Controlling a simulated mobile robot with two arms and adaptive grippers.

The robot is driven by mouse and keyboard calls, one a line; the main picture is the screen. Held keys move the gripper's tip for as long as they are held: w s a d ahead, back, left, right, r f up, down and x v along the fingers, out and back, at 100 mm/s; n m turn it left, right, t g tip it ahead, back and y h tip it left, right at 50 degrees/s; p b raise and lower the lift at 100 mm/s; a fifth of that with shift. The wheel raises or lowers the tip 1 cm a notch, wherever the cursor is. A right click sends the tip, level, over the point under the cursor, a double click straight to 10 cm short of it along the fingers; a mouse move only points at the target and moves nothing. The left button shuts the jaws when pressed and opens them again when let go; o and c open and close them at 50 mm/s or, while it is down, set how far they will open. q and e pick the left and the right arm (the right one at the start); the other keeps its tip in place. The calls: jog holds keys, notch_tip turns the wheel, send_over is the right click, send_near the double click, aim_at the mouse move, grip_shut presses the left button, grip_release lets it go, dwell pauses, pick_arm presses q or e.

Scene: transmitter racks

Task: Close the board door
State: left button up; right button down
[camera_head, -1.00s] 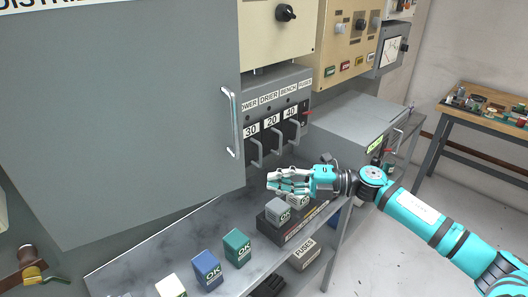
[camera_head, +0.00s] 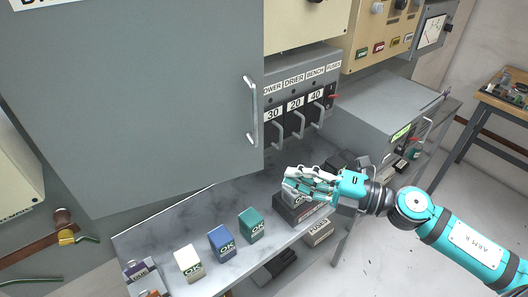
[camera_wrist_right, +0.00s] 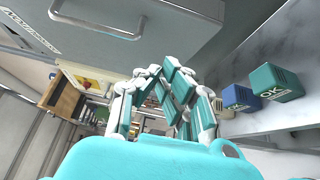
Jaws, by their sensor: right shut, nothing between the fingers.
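The board door (camera_head: 140,100) is a large grey panel at the left of the head view, swung open, with the fuse switches showing past its free edge. Its metal handle (camera_head: 250,112) is upright near that edge. In the right wrist view the handle (camera_wrist_right: 98,22) is at the upper left. My right gripper (camera_head: 290,184) is shut and empty, below and to the right of the handle, apart from the door and above the bench. It also shows in the right wrist view (camera_wrist_right: 165,80). My left gripper is not in view.
The fuse board (camera_head: 300,100) has several levers labelled 30, 20 and 40. Green (camera_head: 252,226), blue (camera_head: 222,243) and white (camera_head: 188,262) blocks stand on the grey bench (camera_head: 160,238). A dark box stands under my right gripper. A grey cabinet (camera_head: 375,105) is to the right.

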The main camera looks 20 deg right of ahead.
aim_at(242, 151)
jog(key=shift+w+a+p, duration=0.65)
jog(key=shift+w+a, duration=0.15)
jog(key=shift+w, duration=0.45)
jog(key=shift+w+a+p, duration=0.6)
jog(key=shift+w+a, duration=0.15)
jog(key=shift+w, duration=0.55)
jog(key=shift+w+a+p, duration=0.65)
jog(key=shift+w+a, duration=0.15)
jog(key=shift+w, duration=0.45)
